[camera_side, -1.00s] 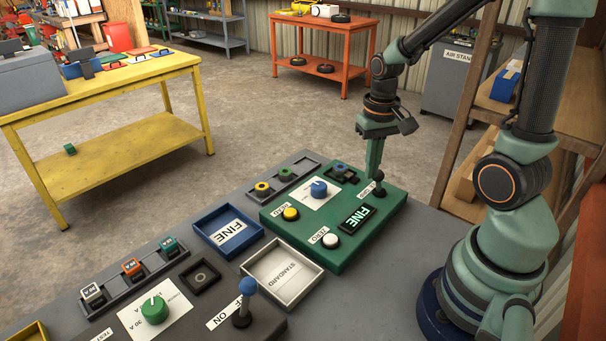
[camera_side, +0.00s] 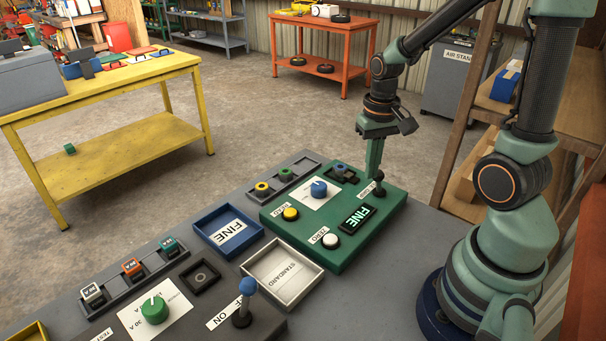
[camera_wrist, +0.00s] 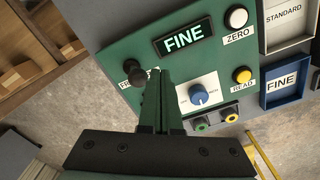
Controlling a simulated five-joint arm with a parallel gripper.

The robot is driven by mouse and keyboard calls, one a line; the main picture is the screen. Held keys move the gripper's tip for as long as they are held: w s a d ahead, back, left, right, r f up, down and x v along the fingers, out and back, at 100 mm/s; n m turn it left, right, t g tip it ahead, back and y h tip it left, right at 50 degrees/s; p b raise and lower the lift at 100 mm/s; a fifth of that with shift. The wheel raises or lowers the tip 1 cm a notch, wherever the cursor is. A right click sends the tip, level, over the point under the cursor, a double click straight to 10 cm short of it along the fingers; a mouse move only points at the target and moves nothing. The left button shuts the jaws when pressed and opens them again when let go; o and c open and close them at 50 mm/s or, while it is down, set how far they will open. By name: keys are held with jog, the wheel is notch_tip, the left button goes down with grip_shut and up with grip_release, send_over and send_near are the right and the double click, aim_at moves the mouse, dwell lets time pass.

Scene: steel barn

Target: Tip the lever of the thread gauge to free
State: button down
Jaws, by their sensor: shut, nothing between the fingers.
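The thread gauge is a green box (camera_side: 335,255) with a lit display (camera_side: 357,217) reading FINE. Its black ball-topped lever (camera_side: 379,190) stands near the far right corner. In the wrist view, the lever's ball (camera_wrist: 135,76) shows just left of my fingertips and partly covers a white label, so its words cannot be read whole. My gripper (camera_side: 374,178) is shut and empty, pointing down right beside the lever. It also shows in the wrist view (camera_wrist: 162,76). I cannot tell whether the fingers touch the lever.
The gauge's blue knob (camera_side: 319,189), yellow button (camera_side: 290,214) and white button (camera_side: 330,241) are close by. A blue tray (camera_side: 205,248) and a white tray (camera_side: 318,275) lie left of the gauge. Another blue-topped lever (camera_side: 247,287) stands on a dark box in front.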

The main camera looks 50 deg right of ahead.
aim_at(379, 173)
jog(key=shift+f, duration=0.75)
jog(key=shift+f, duration=0.35)
jog(key=shift+f, duration=0.95)
jog(key=shift+d, duration=1.95)
jog(key=shift+a, duration=0.25)
jog(key=shift+a+r, duration=0.1)
jog(key=shift+a, duration=0.3)
jog(key=shift+r, duration=3.45)
